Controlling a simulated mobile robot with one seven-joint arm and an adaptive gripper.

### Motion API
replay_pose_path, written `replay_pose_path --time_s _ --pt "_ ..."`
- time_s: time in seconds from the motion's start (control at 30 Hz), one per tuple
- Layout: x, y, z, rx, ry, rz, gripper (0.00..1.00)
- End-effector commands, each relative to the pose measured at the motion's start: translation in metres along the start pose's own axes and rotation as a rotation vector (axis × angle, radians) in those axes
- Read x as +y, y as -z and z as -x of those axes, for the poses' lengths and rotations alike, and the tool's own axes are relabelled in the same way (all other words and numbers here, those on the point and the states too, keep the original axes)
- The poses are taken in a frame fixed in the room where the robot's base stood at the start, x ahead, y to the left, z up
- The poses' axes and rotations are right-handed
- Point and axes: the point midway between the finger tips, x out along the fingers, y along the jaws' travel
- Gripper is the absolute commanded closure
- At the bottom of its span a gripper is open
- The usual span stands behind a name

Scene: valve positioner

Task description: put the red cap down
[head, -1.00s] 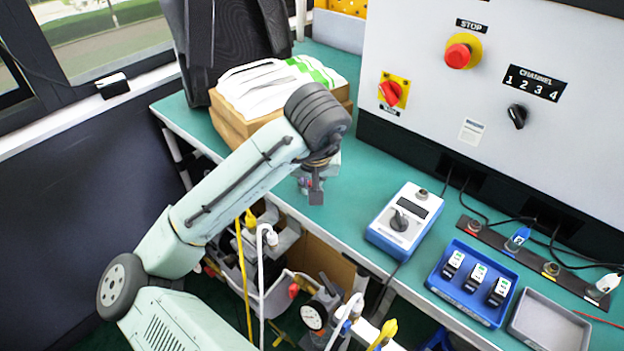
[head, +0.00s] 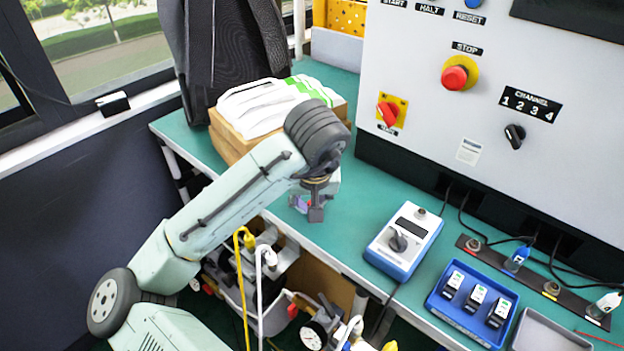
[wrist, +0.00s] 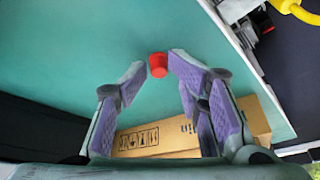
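The red cap (wrist: 158,66) is a small red piece between my two fingertips in the wrist view, and both tips appear to touch its sides. My gripper (wrist: 158,64) is shut on it, with the purple-padded fingers spread to about the cap's width. In the head view my gripper (head: 308,206) hangs over the teal bench top (head: 345,228), near its front edge, and little of the cap shows there. I cannot tell whether the cap touches the bench.
A cardboard box (wrist: 165,138) with white packs (head: 270,105) on top stands close behind my gripper. A blue-and-white meter (head: 404,240) and a blue tray (head: 472,301) with several small modules are to the right. Bare bench lies between gripper and meter.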

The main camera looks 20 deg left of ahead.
Motion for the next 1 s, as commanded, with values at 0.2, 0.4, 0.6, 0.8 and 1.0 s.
replay_pose_path --time_s 0.2,0.4,0.6,0.8,1.0 --pt "-0.001 0.002 0.051 0.013 0.005 0.0 0.68" --pt "-0.001 0.002 0.091 0.013 0.002 0.001 0.68" --pt "0.0 0.001 0.111 0.011 -0.001 0.002 0.68" --pt "0.0 0.001 0.115 0.011 -0.002 0.002 0.68" --pt "0.0 0.001 0.114 0.011 -0.002 0.002 0.68"
